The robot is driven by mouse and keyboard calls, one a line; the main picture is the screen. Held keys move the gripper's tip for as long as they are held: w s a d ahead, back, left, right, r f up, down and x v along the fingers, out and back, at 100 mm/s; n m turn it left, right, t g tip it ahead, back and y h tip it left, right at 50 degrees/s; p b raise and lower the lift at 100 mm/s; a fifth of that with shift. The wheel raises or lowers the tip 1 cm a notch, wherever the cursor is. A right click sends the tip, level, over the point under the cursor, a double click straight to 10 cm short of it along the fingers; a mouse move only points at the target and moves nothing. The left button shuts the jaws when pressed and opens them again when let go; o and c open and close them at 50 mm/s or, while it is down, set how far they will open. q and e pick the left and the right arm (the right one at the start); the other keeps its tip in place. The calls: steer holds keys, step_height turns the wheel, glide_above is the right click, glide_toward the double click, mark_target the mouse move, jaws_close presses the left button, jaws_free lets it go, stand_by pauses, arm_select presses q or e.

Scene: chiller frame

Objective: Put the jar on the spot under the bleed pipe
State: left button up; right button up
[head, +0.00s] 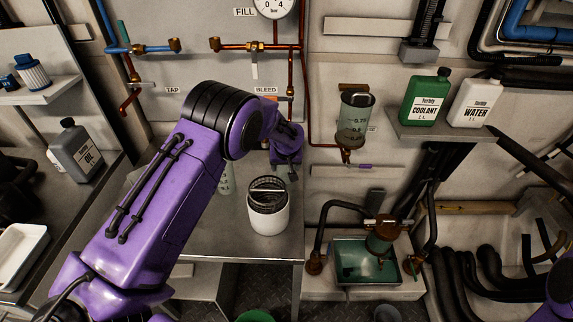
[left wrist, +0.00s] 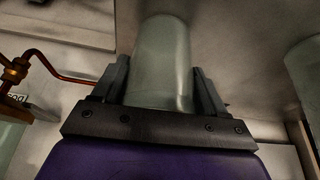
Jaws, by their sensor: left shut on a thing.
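My left gripper (head: 286,168) is in front of the back wall, below the bleed pipe (head: 291,108) and its BLEED label. In the left wrist view its two dark fingers (left wrist: 160,70) are closed on both sides of a pale, grey-green cylinder, which I take to be the jar (left wrist: 163,45). In the head view the held jar is mostly hidden by the gripper and wrist, so I cannot tell whether it touches the bench. The spot is not clearly visible. My right gripper is out of view.
A white tub (head: 268,214) with dark contents stands on the bench in front of the gripper. A pale marked vessel (head: 227,179) shows beside my arm. A sight glass (head: 355,118) hangs at right. The bench (head: 230,238) is clear at the front left.

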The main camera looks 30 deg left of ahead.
arm_select(q)
steer(key=shift+f, duration=0.15)
steer(key=o, duration=1)
steer(key=shift+s, duration=0.1)
steer(key=shift+o, duration=0.2)
steer(key=shift+a, duration=0.1)
steer(key=shift+r, duration=0.25)
steer(key=b+v, duration=0.1)
steer(key=v, duration=1)
steer(key=shift+r+b, duration=0.4)
steer(key=shift+s, duration=0.1)
